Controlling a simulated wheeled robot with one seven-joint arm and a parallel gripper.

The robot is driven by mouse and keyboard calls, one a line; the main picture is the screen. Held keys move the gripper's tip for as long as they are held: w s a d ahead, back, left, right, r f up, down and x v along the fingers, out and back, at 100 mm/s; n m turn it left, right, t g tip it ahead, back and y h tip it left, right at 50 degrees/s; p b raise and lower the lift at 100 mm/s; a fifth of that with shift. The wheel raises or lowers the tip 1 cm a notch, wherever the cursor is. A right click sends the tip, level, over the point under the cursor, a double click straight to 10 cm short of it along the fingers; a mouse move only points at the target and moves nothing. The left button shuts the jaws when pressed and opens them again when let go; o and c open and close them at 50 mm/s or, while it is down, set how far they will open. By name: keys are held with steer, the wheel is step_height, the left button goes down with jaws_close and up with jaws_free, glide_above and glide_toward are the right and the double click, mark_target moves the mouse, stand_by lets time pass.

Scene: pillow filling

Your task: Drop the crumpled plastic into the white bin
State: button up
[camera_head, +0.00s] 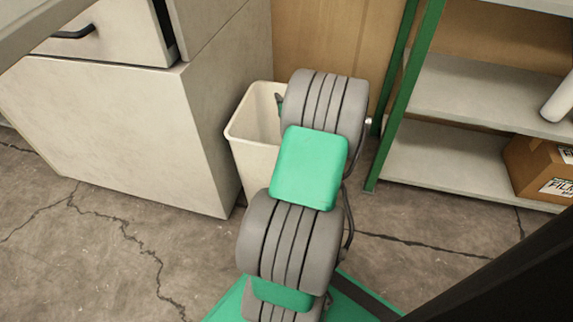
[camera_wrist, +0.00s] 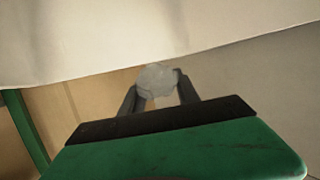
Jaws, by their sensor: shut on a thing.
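The white bin (camera_head: 254,137) stands on the floor between the cabinet and the shelf, partly hidden by my arm in the head view. A large pale surface, apparently the bin (camera_wrist: 90,40), fills the top of the wrist view. My gripper (camera_wrist: 157,88) is shut on the crumpled plastic (camera_wrist: 156,77), a small pale grey lump between the fingertips. In the wrist view the lump overlaps the lower edge of the pale surface; I cannot tell whether they touch. In the head view my arm reaches over the bin's right side and hides the plastic and most of the gripper.
A pale cabinet (camera_head: 120,140) stands close on the bin's left, its drawer (camera_head: 110,35) slightly open. A green-framed shelf (camera_head: 450,165) stands on the right, with a cardboard box (camera_head: 540,165) on its lower board. A wooden panel (camera_head: 330,35) is behind. The cracked floor at left front is clear.

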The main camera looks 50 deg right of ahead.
steer(key=shift+f+b, duration=0.3)
steer(key=shift+f, duration=0.6)
steer(key=o, duration=1.4)
steer(key=shift+c, duration=0.2)
steer(key=s+a+r+p, duration=0.1)
steer(key=r, duration=0.2)
steer(key=s+a+r+p, duration=0.1)
steer(key=r+p, duration=0.1)
steer(key=r, duration=0.1)
steer(key=s+a+r+p, duration=0.1)
steer(key=r, duration=0.2)
steer(key=shift+a+r+p, duration=0.1)
steer(key=shift+p, duration=0.25)
steer(key=s+a+r+p, duration=0.2)
steer(key=s+a+r, duration=0.2)
steer(key=s+a, duration=0.2)
steer(key=shift+s+a+p, duration=0.25)
steer(key=shift+a+p, duration=0.1)
steer(key=shift+a, duration=0.25)
